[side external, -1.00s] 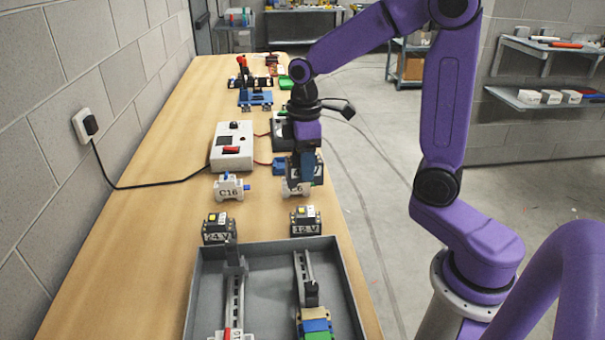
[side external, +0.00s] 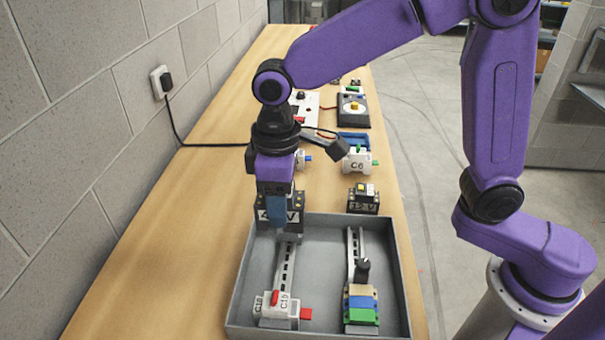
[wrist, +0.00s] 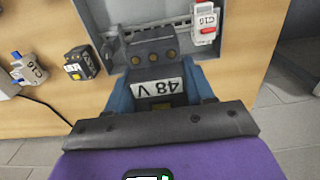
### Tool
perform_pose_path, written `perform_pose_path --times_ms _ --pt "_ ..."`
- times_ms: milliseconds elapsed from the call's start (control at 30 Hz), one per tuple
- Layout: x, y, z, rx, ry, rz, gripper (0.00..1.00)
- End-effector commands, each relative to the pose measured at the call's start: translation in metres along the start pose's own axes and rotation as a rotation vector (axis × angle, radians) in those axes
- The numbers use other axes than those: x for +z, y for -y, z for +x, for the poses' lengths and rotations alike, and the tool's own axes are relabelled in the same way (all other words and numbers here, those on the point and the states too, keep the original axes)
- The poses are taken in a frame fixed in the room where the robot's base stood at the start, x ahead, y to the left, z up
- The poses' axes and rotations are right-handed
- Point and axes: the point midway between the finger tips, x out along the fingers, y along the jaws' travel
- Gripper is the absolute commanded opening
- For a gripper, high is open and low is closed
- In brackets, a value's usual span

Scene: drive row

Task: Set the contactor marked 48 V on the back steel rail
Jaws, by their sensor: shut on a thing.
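My gripper (side external: 277,224) is shut on the black contactor marked 48 V (side external: 296,212), which also shows between my blue fingers in the wrist view (wrist: 152,48). The contactor is held near the far end of the left steel rail (side external: 287,262) in the grey tray. It hides that end of the rail in the side view, and I cannot tell whether it touches the rail. In the wrist view the rail (wrist: 165,30) runs beyond the contactor. A white breaker (side external: 277,308) with a red lever sits on the rail's near end.
The right rail (side external: 354,245) carries a black knobbed part and beige, blue and green blocks. The grey tray (side external: 400,275) has upright walls. A 12 V contactor (side external: 363,200) and C6 breaker (side external: 357,160) stand behind it. Another contactor (wrist: 80,64) shows in the wrist view.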

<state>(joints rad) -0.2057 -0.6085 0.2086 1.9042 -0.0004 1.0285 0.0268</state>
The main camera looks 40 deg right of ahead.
Motion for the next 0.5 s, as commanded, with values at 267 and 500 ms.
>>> perform_pose_path --times_ms 267,500 --pt "-0.002 0.008 0.046 0.000 0.006 0.003 0.09" --pt "-0.003 0.008 0.088 0.000 0.003 0.004 0.09"
